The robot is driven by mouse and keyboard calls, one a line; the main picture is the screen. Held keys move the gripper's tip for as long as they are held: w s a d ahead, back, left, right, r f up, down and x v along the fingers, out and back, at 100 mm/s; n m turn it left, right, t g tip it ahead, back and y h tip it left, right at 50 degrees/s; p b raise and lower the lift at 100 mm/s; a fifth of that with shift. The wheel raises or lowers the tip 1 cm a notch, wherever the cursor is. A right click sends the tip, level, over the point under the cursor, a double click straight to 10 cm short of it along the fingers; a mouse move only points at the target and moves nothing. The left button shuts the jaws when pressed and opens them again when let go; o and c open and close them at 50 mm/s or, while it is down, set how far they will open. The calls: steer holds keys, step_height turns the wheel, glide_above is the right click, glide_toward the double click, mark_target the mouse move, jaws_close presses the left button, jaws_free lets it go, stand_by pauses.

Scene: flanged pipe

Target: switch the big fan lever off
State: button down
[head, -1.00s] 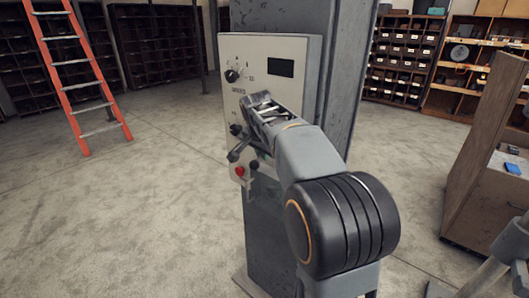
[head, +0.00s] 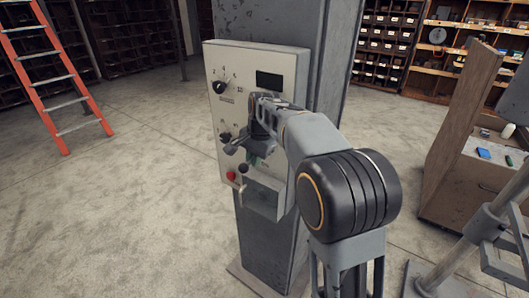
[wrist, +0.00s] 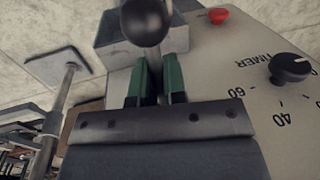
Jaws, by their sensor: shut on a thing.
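The big lever shows in the wrist view as a stem with a black ball knob (wrist: 147,22) on its end. My gripper (wrist: 157,85) has its two green-padded fingers closed on the stem, one on each side, just below the ball. In the head view my gripper (head: 250,155) is at the lower part of the pale control panel (head: 285,68), and a dark ball (head: 243,168) shows beside the fingers. A grey box (head: 263,198) sticks out of the panel below them. My arm and fingers hide much of the lever, and no on or off marking is readable.
The panel is on a grey column (head: 325,60). A red button (head: 231,176) is close to my gripper, and a timer knob (wrist: 290,68) is near it in the wrist view. An orange ladder (head: 50,75) stands at left. A wooden bench (head: 455,150) is at right.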

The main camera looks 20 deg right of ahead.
steer(key=c, duration=1.2)
jaws_free()
steer(key=shift+o, duration=0.2)
steer(key=shift+r, duration=0.1)
step_height(320, 180, up, 13)
steer(key=s+d, duration=0.1)
steer(key=s, duration=0.1)
steer(key=shift+d+r, duration=0.2)
steer(key=shift+d, duration=0.2)
steer(key=shift+w, duration=0.1)
